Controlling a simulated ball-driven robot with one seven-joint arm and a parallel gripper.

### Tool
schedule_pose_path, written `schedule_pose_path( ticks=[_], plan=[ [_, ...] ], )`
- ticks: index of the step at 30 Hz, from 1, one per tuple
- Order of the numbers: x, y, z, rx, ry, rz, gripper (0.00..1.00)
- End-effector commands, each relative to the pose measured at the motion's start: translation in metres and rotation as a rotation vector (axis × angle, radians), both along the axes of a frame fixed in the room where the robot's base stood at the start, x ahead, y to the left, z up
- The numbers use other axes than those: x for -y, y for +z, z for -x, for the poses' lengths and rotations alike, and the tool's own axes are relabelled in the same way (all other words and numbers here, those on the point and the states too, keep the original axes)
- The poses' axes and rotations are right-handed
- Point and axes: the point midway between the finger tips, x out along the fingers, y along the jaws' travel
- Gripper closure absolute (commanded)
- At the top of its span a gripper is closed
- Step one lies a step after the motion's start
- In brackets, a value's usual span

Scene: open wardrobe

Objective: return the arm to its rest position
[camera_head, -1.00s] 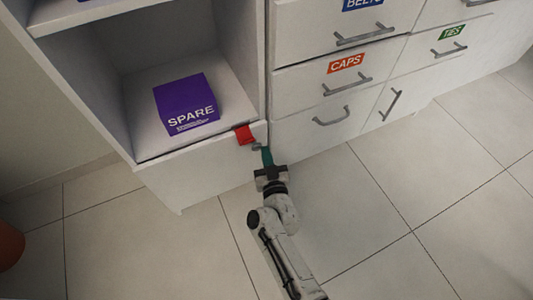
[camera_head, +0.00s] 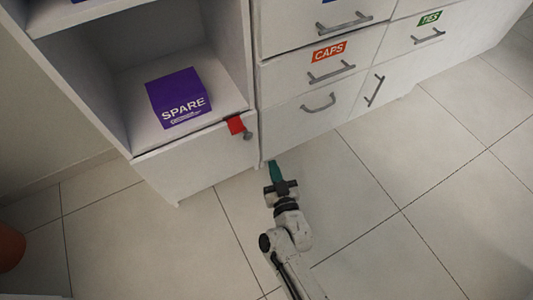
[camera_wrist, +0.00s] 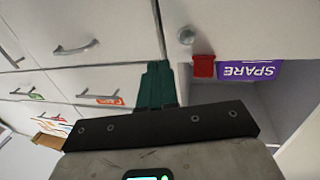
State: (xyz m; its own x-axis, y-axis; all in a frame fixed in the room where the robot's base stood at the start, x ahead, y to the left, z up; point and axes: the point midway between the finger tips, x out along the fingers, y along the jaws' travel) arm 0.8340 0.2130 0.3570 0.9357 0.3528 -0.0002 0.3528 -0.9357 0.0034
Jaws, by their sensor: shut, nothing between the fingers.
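My gripper (camera_head: 275,172) has green fingers and is at the lower middle of the head view, in front of the white wardrobe, with my arm stretching back below it. The fingers are together with nothing between them. In the wrist view the green fingers (camera_wrist: 156,84) also show, closed side by side, pointing at the wardrobe front. In the head view they appear just right of the lower left door (camera_head: 195,158) and below its round knob (camera_head: 247,135). I cannot tell the exact gap to the wardrobe.
A purple SPARE box (camera_head: 178,97) stands in the open compartment. A red tag (camera_head: 235,125) hangs at its front edge. Drawers with bar handles, including the CAPS drawer (camera_head: 325,65), are to the right and look shut. The tiled floor (camera_head: 380,210) is clear around my arm.

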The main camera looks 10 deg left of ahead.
Motion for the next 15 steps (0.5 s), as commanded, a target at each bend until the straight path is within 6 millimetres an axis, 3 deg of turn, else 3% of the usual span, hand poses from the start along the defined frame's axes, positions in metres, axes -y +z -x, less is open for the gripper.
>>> schedule_pose_path(
  ticks=[6, 15],
  plan=[
    [0.016, 0.001, 0.024, 0.000, 0.000, 0.000, 1.00],
    [0.019, 0.000, 0.030, 0.001, 0.001, 0.000, 1.00]
  ],
)
